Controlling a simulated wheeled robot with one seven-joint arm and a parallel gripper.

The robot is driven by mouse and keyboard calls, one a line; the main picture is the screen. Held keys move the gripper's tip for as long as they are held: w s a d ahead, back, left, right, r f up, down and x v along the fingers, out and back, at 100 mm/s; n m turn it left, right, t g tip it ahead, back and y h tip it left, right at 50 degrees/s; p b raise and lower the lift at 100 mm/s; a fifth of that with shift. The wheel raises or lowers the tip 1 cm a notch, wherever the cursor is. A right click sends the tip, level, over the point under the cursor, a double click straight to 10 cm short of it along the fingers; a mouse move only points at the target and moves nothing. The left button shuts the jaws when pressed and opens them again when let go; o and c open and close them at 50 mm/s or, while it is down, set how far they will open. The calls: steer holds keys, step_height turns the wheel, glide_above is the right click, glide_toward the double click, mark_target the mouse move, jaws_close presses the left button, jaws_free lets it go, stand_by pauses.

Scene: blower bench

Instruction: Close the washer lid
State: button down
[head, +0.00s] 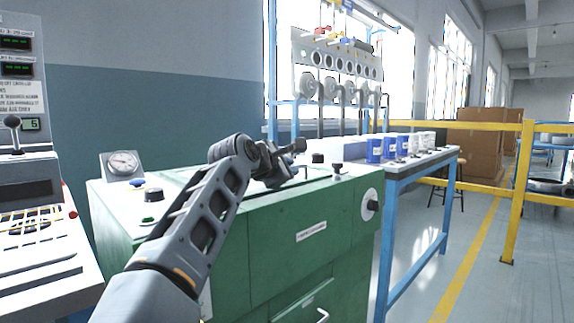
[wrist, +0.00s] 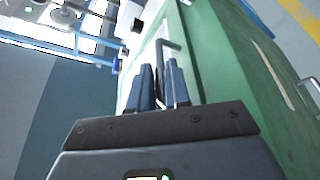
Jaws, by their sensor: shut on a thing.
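The washer is a green cabinet (head: 310,245) in the middle of the head view. It also fills the right half of the wrist view (wrist: 235,75). My gripper (head: 293,150) is over its top, toward the right side. In the wrist view my gripper (wrist: 160,88) has its two blue-grey fingers shut on a thin dark bent bar, the lid handle (wrist: 159,58). The handle rises between the fingertips and bends right. The lid appears low over the washer's top; my arm hides much of it, and I cannot tell its exact angle.
A gauge (head: 123,163) and buttons sit on the washer's left top; black knobs (head: 337,169) are on the right. A control console (head: 35,200) stands at left. A blue-framed bench (head: 415,165) with cans is at right, beyond it a yellow rail (head: 520,190). Floor is clear between bench and rail.

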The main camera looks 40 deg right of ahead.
steer(key=shift+w+a+f, duration=0.1)
steer(key=shift+a+f, duration=0.1)
steer(key=shift+f, duration=0.5)
steer(key=c, duration=1.2)
jaws_free()
steer(key=shift+o, duration=0.2)
steer(key=shift+r+p+v, duration=0.15)
steer(key=shift+p+v, duration=0.25)
steer(key=shift+v, duration=1.6)
steer(key=shift+r+p+v, duration=0.15)
steer(key=shift+p+v, duration=0.2)
steer(key=shift+v, duration=1.6)
